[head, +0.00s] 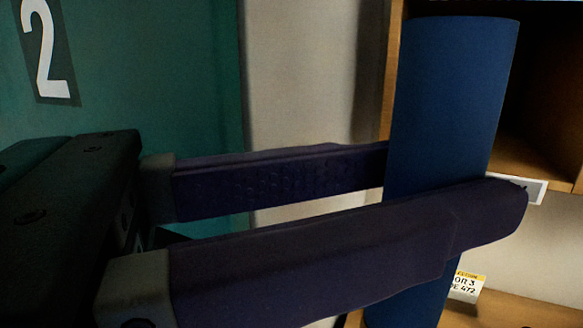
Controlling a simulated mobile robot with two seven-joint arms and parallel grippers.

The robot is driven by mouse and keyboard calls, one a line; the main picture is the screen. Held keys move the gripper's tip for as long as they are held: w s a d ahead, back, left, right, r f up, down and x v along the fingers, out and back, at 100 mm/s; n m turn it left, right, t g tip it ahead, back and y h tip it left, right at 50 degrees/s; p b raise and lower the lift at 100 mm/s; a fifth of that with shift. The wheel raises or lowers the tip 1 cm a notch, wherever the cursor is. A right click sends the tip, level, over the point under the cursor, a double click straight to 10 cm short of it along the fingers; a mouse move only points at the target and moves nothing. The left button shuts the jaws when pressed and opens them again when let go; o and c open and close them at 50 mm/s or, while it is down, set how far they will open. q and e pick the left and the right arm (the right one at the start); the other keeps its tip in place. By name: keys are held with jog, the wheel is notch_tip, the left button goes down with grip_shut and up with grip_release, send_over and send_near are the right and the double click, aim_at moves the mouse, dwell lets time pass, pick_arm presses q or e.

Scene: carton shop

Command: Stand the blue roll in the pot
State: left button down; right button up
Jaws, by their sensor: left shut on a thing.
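The blue roll (447,105) is a tall cylinder at the right of the head view, nearly upright with a slight tilt, its top end leaning to the right. My left gripper (450,195) reaches in from the left and is shut on the roll, one dark finger in front of it and one behind. The roll's lower part shows below the front finger and runs out of the bottom of the picture. The pot is not in view. My right gripper is not in view.
A wooden shelf unit (393,60) with open compartments stands behind the roll at the right. It carries a white label (530,190) and a yellow-and-white label (466,286). A green panel (150,70) with a white number 2 (45,50) fills the left background, beside a pale wall (300,80).

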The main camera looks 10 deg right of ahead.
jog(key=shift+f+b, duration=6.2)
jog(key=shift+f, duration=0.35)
pick_arm(q)
notch_tip(320, 180, down, 14)
jog(key=shift+r, duration=0.1)
jog(key=shift+c, duration=1.9)
grip_release()
